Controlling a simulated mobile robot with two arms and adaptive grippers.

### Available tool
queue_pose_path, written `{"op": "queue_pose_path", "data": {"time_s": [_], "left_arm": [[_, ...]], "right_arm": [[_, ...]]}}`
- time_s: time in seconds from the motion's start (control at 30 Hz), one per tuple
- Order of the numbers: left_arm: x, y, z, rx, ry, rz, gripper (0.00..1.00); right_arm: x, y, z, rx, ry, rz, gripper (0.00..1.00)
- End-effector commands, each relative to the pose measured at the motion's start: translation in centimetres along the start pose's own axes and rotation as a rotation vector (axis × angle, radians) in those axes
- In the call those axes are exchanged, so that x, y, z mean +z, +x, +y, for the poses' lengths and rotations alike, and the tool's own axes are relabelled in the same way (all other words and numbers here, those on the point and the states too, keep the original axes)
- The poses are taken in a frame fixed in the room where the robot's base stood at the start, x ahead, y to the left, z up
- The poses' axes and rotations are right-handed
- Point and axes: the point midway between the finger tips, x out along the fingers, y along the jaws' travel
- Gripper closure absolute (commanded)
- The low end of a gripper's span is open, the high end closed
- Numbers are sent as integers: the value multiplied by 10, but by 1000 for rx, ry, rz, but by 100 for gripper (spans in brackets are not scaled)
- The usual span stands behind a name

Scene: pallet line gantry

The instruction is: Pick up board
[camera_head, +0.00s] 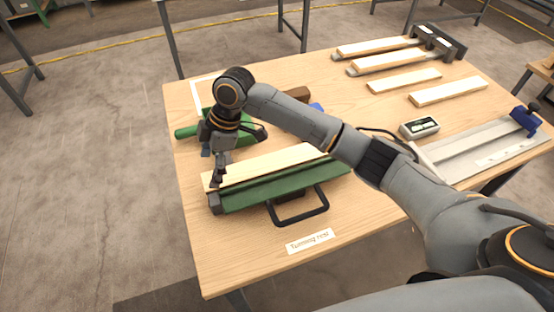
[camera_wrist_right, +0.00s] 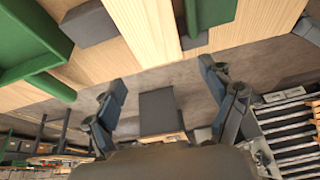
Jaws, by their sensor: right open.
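A pale wooden board (camera_head: 275,164) lies lengthwise in a green fixture (camera_head: 285,188) at the front left of the wooden table. My right gripper (camera_head: 232,160) is above the left part of this board, pointing down. Its fingers are apart and nothing is between them. In the right wrist view, the open fingers (camera_wrist_right: 160,78) stand either side of the line of a pale board (camera_wrist_right: 147,25), whose end is just ahead of them. Green fixture parts (camera_wrist_right: 30,45) flank it. I cannot tell the exact height of the fingertips above the board. My left gripper is not in view.
Several more boards lie at the back right, some in a dark rack (camera_head: 437,42), others loose (camera_head: 448,91). A small scale (camera_head: 420,127) and a metal plate with a blue part (camera_head: 525,118) are on the right. A black handle (camera_head: 298,218) sticks out in front of the fixture.

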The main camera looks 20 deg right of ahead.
Motion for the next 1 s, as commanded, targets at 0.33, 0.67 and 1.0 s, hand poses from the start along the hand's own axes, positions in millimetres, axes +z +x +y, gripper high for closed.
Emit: {"op": "queue_pose_path", "data": {"time_s": [0.33,0.67,1.0], "left_arm": [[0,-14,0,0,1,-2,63],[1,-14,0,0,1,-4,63],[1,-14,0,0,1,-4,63]], "right_arm": [[1,41,-1,0,0,0,17],[1,42,-1,0,0,-1,41],[1,41,0,0,0,-1,89]]}}
